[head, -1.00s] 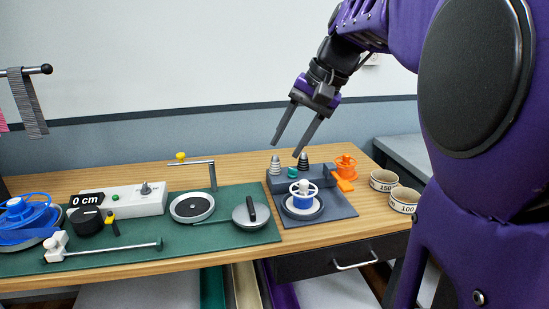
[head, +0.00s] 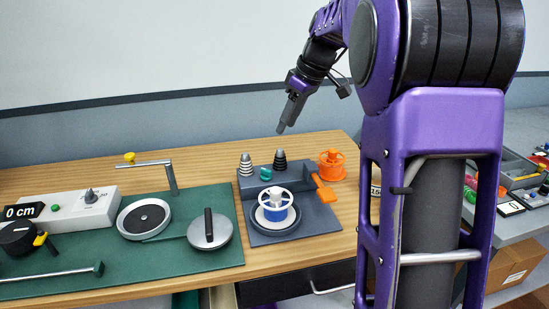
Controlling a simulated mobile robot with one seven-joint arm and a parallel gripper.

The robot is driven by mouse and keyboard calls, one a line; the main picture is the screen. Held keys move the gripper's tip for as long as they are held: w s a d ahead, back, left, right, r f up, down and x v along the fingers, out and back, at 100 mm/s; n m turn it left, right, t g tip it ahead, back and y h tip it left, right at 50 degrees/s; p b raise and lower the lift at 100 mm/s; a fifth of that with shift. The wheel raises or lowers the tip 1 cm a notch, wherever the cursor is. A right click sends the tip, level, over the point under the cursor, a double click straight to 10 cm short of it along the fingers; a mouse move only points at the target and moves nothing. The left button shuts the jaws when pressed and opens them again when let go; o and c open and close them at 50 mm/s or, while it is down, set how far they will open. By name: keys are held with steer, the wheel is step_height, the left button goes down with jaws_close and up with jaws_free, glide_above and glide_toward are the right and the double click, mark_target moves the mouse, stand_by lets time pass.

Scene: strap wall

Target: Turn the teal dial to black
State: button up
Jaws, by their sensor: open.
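The small teal dial (head: 266,173) sits on the dark grey stepped block (head: 290,178), between a silver ribbed cone (head: 246,165) on its left and a black ribbed cone (head: 280,160) on its right. It is too small to tell which way the dial points. My gripper (head: 281,130) hangs above and behind the block, near the top of the black cone in the picture, with its fingers pointing down and a little left. It is open and empty, and its fingers overlap in this view. It appears apart from the dial and the cones.
A blue-and-white handwheel (head: 273,203) stands in front of the dial on the grey base. An orange wheel (head: 332,164) and orange lever (head: 324,191) are right. A bent metal rod (head: 172,178) rises left over the green mat (head: 190,262).

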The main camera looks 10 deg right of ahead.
mark_target(266, 169)
steer(key=shift+n, duration=0.3)
steer(key=x, duration=0.6)
steer(key=b+x, duration=0.1)
steer(key=x, duration=0.5)
steer(key=w+b+x, duration=0.1)
steer(key=x, duration=0.4)
steer(key=shift+d+f, duration=0.3)
steer(key=shift+f, duration=0.05)
jaws_close()
